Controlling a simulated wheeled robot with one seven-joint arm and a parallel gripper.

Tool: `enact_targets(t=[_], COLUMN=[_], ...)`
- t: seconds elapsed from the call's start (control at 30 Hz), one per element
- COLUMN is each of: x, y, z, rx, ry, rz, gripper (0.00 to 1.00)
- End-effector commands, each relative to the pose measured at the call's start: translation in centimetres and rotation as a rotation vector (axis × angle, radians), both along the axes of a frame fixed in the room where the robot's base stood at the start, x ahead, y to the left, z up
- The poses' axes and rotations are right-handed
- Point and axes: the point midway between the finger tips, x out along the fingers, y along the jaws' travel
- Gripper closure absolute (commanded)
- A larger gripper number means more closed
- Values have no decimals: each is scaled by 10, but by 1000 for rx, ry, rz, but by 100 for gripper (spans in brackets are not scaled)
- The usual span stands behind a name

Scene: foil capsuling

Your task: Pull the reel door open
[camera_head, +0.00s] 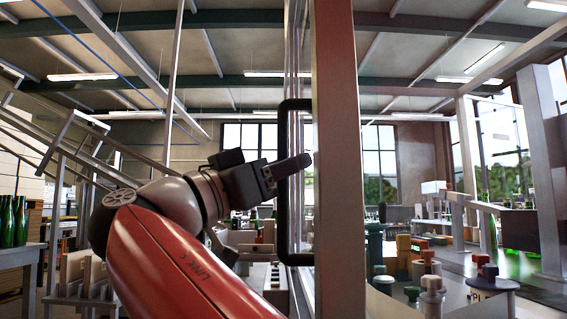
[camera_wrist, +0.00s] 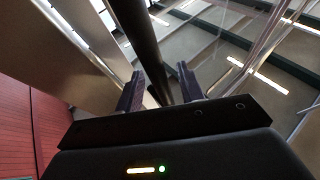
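In the wrist view, the handle bar (camera_wrist: 142,45) runs down between the two fingers of my gripper (camera_wrist: 160,80), nearer the left one. The fingers are apart, with a clear gap to the right of the bar. Finger contact with the bar cannot be told.
Green bottles (camera_head: 14,222) stand on a table at the far left. Metal stair rails (camera_head: 60,140) rise at the left. Machine parts with several coloured knobs (camera_head: 432,285) lie behind and right of the door. A red surface (camera_wrist: 30,130) shows at the wrist view's left.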

Motion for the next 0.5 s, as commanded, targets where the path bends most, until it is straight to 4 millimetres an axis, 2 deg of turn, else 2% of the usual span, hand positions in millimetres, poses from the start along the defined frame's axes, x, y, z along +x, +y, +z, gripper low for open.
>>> enact_targets(t=[0.27,0.5], x=[1,1], y=[-1,-1], z=[0,0], rx=[1,1], ry=[1,1], rz=[1,1], gripper=[63,95])
